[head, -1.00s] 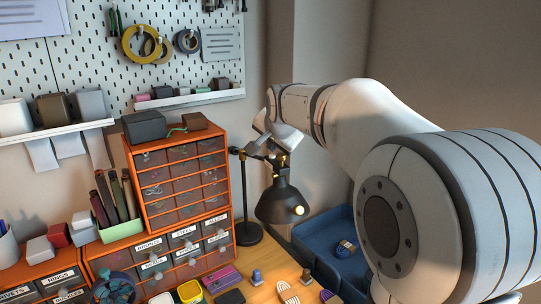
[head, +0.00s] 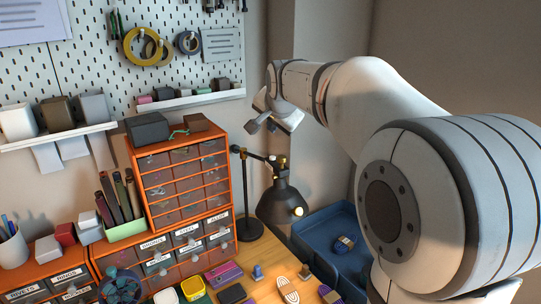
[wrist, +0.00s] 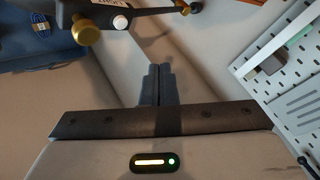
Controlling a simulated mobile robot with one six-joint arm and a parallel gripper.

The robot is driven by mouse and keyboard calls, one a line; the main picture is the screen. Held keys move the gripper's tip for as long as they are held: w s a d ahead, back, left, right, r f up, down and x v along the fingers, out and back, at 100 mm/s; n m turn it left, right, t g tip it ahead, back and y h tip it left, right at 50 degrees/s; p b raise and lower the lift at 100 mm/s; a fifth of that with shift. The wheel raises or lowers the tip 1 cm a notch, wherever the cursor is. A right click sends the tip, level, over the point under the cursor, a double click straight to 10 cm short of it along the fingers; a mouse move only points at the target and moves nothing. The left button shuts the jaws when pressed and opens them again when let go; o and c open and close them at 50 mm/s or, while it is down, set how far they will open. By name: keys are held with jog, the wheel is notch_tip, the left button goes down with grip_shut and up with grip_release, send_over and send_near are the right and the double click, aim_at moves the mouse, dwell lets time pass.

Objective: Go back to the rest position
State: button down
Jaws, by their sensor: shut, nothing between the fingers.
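My gripper (head: 258,123) is raised in the upper middle of the head view, in front of the bare wall and to the right of the orange drawer cabinet. In the wrist view its two dark fingers (wrist: 157,84) are shut against each other with nothing between them. It is above the black desk lamp (head: 281,200) and touches nothing that I can see.
An orange drawer cabinet (head: 183,179) stands at the left of the lamp. A blue tray (head: 318,232) holding a blue cord bundle (head: 343,244) lies at the right. Several small items lie on the wooden table (head: 263,286). A pegboard (head: 95,60) hangs behind.

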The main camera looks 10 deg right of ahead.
jog(key=s+f+n+g, duration=0.2)
jog(key=s+f, duration=0.4)
jog(key=s, duration=0.5)
jog(key=s+f+n+g, duration=0.2)
jog(key=s+f+n, duration=0.2)
jog(key=s+f, duration=0.3)
jog(key=s+f+n+g, duration=0.2)
jog(key=s+f, duration=0.4)
jog(key=s, duration=0.8)
jog(key=shift+s+f+n, duration=0.3)
jog(key=shift+s+n, duration=0.1)
jog(key=shift+n, duration=0.3)
